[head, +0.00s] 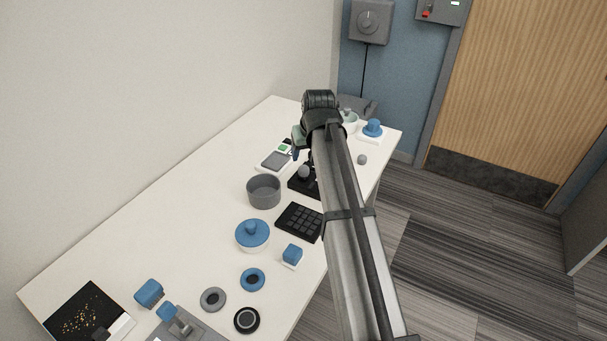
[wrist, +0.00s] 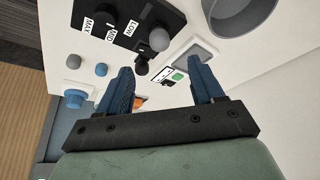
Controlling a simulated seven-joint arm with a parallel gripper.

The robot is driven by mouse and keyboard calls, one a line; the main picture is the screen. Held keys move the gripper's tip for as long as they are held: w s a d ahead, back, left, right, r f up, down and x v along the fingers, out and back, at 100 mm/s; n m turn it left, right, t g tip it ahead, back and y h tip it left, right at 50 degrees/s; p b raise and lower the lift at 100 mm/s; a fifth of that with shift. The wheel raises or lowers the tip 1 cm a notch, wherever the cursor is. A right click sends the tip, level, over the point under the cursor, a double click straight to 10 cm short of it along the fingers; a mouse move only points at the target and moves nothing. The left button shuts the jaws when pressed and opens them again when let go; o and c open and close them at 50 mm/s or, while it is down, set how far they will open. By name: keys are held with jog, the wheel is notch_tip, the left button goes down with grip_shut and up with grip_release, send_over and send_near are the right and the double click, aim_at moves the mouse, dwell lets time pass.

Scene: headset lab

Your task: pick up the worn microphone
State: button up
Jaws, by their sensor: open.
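My gripper (wrist: 162,76) is open, with its two blue fingers apart and nothing held between them. In the head view my gripper (head: 297,150) hangs over the far part of the white table, near a black lever panel. I cannot clearly pick out the worn microphone. A small dark piece (wrist: 142,66) shows beyond the fingers, beside the panel, and may be part of it. A small orange patch (wrist: 140,102) shows by the left finger, largely hidden. In the head view my arm covers part of this area.
The black lever panel (wrist: 128,22) has a grey ball knob and MAX, MID, LOW labels. Nearby are a device with a green screen (head: 275,157), a grey pot (head: 264,191), a black keypad (head: 299,222) and a grey ball (head: 362,159). The table's left side (head: 165,225) is clear.

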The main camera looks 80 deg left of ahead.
aim_at(304, 167)
jog(key=x, duration=0.5)
jog(key=shift+a+f, duration=0.2)
jog(key=shift+f, duration=0.15)
jog(key=shift+a+x, duration=0.1)
jog(key=shift+x, duration=1.2)
jog(key=shift+a+x, duration=0.15)
jog(key=shift+x, duration=1.15)
jog(key=shift+r, duration=0.15)
jog(key=shift+c, duration=0.5)
jog(key=c, duration=1)
